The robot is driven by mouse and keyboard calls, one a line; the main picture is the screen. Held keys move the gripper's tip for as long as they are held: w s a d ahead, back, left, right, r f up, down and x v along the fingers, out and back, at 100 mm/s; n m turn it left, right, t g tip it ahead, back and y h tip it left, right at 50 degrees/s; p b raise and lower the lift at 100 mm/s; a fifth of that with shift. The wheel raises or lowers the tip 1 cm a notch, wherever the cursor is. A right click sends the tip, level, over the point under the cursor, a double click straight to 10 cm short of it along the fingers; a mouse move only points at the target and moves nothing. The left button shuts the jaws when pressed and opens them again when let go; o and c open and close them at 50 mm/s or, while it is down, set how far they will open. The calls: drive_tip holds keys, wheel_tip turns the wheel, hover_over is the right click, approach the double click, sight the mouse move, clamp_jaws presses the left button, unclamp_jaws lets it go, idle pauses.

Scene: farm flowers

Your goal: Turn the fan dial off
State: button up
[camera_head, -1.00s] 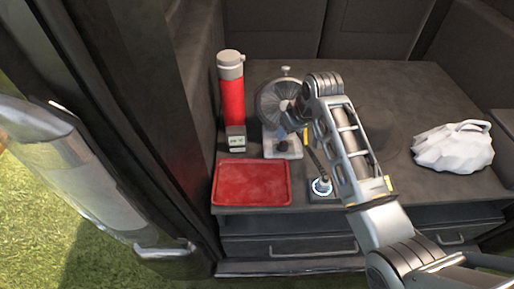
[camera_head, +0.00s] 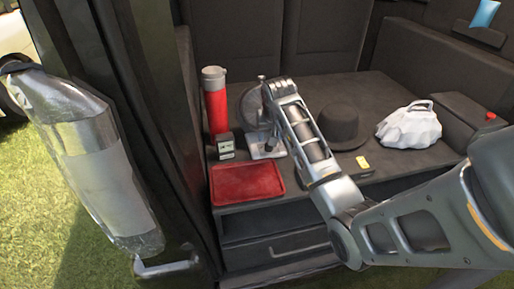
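The fan (camera_head: 251,106) stands at the back left of the dark counter, its round grille partly hidden behind my arm. Its pale base (camera_head: 262,153) shows below the grille. A small dark shape on the base may be the dial or part of my gripper; I cannot tell which, nor the dial's setting. The end of my arm hangs just right of the grille, over the fan's base. My gripper is mostly hidden behind my own arm links, and its fingers cannot be made out.
A red bottle (camera_head: 216,108) and a small grey clock-like box (camera_head: 226,146) stand left of the fan. A red tray (camera_head: 246,184) lies in front. A dark hat (camera_head: 341,124), a yellow tag (camera_head: 362,162) and a white bag (camera_head: 410,127) are to the right.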

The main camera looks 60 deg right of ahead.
sight(269, 147)
drive_tip(key=x, duration=0.6)
drive_tip(key=shift+d+f, duration=0.15)
drive_tip(key=shift+f, duration=0.25)
drive_tip(key=c, duration=1)
drive_tip(key=shift+r+n, duration=0.1)
drive_tip(key=shift+n, duration=0.2)
drive_tip(key=n+y+p, duration=0.1)
drive_tip(key=n+p, duration=0.1)
drive_tip(key=n, duration=0.1)
drive_tip(key=shift+t, duration=0.4)
drive_tip(key=shift+d+n+t+y+p, duration=0.1)
drive_tip(key=shift+n+t+y+p, duration=0.25)
drive_tip(key=shift+n, duration=1)
drive_tip(key=shift+d+n+t+y+p, duration=0.15)
drive_tip(key=shift+n+y+p, duration=0.3)
drive_tip(key=shift+n, duration=0.9)
